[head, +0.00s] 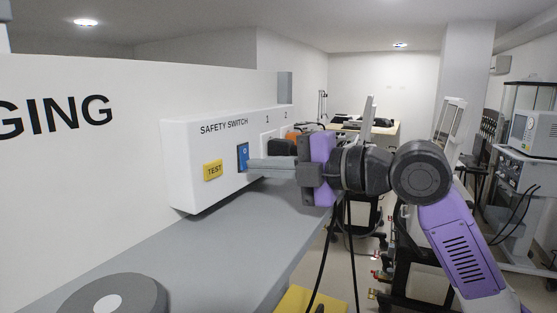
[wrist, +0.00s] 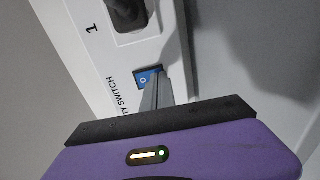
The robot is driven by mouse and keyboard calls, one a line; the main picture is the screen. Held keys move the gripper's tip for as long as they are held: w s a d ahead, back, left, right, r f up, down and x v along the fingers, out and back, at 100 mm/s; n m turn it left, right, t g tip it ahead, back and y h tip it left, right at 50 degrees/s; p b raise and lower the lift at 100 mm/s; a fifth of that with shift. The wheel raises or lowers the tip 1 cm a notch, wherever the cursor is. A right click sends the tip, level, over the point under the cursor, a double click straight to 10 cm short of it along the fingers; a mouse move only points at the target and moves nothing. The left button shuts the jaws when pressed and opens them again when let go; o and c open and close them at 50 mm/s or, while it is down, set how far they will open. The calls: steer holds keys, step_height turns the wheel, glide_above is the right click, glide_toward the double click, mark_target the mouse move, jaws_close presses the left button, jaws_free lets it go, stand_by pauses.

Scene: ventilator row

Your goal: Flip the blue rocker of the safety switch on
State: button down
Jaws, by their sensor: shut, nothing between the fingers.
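The white safety switch box (head: 195,183) is fixed to the wall panel at centre left, lettered SAFETY SWITCH. Its blue rocker (head: 243,157) sits right of the yellow TEST button and shows a white O mark near its top. In the wrist view the blue rocker (wrist: 146,79) is partly covered by my fingers. My gripper (head: 250,165) is shut and empty, its fingertips at the lower right part of the rocker. I cannot tell whether they touch it. In the wrist view the fingers (wrist: 155,92) end at the rocker's edge.
The yellow TEST button (head: 213,170) is left of the rocker. A dark plug (head: 281,147) sits on the panel just right of it, also seen in the wrist view (wrist: 128,12). A grey shelf (head: 200,245) runs below, with a round grey object (head: 107,297) at front left.

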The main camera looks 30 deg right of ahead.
steer(key=shift+w+f, duration=0.1)
stand_by(0.3)
steer(key=shift+w+a+f+b, duration=0.2)
steer(key=shift+f+b, duration=0.15)
steer(key=shift+b, duration=0.8)
steer(key=shift+d+r+p, duration=0.1)
steer(key=shift+r+p, duration=0.3)
steer(key=shift+s+f, duration=0.1)
